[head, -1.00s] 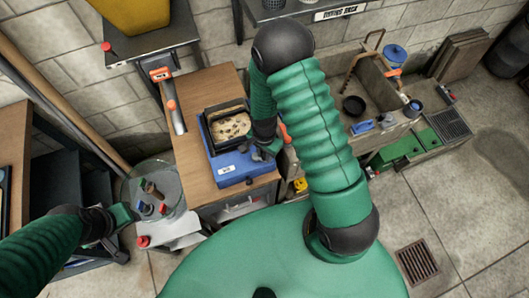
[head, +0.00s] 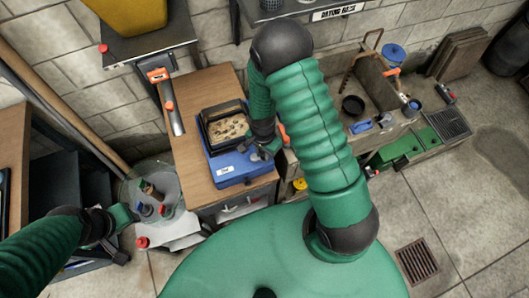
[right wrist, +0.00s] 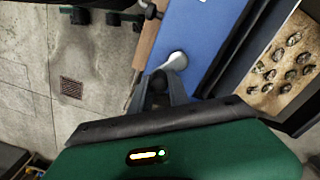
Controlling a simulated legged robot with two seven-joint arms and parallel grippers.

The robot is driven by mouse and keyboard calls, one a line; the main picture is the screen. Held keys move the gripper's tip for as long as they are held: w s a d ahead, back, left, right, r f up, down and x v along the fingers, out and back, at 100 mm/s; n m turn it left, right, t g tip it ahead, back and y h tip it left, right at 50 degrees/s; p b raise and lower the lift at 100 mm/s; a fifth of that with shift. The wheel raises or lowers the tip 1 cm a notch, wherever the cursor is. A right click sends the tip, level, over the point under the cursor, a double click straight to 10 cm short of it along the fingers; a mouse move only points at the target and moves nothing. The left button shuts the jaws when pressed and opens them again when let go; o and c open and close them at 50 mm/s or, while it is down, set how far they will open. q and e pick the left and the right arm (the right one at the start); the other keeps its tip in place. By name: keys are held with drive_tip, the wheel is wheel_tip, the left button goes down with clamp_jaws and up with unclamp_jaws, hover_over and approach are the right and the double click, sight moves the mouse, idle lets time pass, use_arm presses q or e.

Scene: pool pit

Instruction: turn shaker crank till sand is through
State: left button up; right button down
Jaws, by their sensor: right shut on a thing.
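The shaker has a blue base (head: 236,172) on a wooden cabinet top, with a black tray (head: 206,137) on it. Tan sand with dark stones (head: 228,127) lies in the tray; stones on sand also show in the right wrist view (right wrist: 288,62). My right gripper (head: 265,152) is at the right side of the base. In the right wrist view its fingers (right wrist: 160,84) are shut on the crank, whose pale grey hub (right wrist: 177,60) meets the blue side. The fingers partly hide the handle. My left gripper (head: 119,252) is at lower left, away from the shaker; its jaws are unclear.
A clear round container (head: 172,184) with bottles stands left of the cabinet (head: 198,85). A stone sink (head: 378,82) with a black bowl (head: 353,105) is right of my right arm. A yellow bin (head: 138,12) is at the back. Open floor lies at right.

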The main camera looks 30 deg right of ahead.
drive_tip(key=shift+w+d+n, duration=0.15)
drive_tip(key=shift+w+n, duration=0.25)
drive_tip(key=shift+n, duration=0.75)
drive_tip(key=shift+w+d+n, duration=0.1)
drive_tip(key=shift+w+n, duration=0.25)
drive_tip(key=shift+n, duration=0.8)
idle(0.9)
drive_tip(key=shift+w+n, duration=0.25)
drive_tip(key=shift+n, duration=0.75)
drive_tip(key=shift+w+n, duration=0.25)
drive_tip(key=shift+n, duration=0.75)
drive_tip(key=shift+w+n, duration=0.1)
drive_tip(key=shift+n, duration=0.2)
drive_tip(key=shift+w+n, duration=0.15)
drive_tip(key=shift+n, duration=0.35)
drive_tip(key=shift+w+a+n, duration=0.1)
drive_tip(key=shift+w+n, duration=0.1)
drive_tip(key=shift+n, duration=0.6)
drive_tip(key=shift+w+n, duration=0.15)
drive_tip(key=shift+n, duration=0.65)
drive_tip(key=shift+w+a+f+n, duration=0.1)
drive_tip(key=shift+w+a+n, duration=0.1)
drive_tip(key=shift+n, duration=0.9)
drive_tip(key=shift+w+a+n, duration=0.15)
drive_tip(key=shift+n, duration=0.95)
